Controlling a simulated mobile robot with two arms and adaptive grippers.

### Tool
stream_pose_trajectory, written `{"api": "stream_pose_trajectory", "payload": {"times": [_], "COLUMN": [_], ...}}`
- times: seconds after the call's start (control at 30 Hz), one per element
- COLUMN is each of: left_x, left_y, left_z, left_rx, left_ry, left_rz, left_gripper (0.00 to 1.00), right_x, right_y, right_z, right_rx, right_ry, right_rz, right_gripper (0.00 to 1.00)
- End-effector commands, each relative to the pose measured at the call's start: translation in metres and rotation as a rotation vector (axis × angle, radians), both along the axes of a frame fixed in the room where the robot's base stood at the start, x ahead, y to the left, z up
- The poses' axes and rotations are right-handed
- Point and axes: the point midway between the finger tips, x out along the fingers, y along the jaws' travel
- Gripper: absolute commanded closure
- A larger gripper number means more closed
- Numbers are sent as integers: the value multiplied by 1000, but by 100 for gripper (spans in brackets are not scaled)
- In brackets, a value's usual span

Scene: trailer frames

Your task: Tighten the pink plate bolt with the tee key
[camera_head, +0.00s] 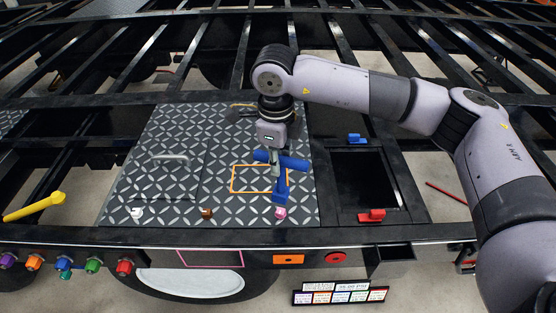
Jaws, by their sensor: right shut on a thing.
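The blue tee key (282,186) is upright over the tread plate (224,180), its crossbar at the top and its thicker foot lower down. My right gripper (273,158) reaches down from above and is shut on the key near its crossbar. The pink plate bolt (281,212) is at the plate's front edge, just below the key's foot in the picture. I cannot tell whether the foot touches the bolt. My left gripper is not in view.
White (136,212) and brown (207,213) bolts lie along the same edge. An orange outline (236,179) marks the plate. Right of it is a dark opening (363,182) with a red clamp (371,216) and a blue clamp (357,139). A yellow bar (35,207) is far left.

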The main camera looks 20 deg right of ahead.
Motion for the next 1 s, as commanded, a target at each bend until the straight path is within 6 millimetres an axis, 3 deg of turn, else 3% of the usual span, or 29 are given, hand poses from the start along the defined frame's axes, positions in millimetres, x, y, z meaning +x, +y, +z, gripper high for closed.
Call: {"api": "stream_pose_trajectory", "payload": {"times": [1.0], "left_x": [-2], "left_y": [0], "left_z": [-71], "left_rx": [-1], "left_ry": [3], "left_rz": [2], "left_gripper": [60], "right_x": [0], "right_y": [0], "right_z": [-73], "right_rx": [1], "right_ry": [-2], "right_rz": [0], "right_gripper": [100]}}
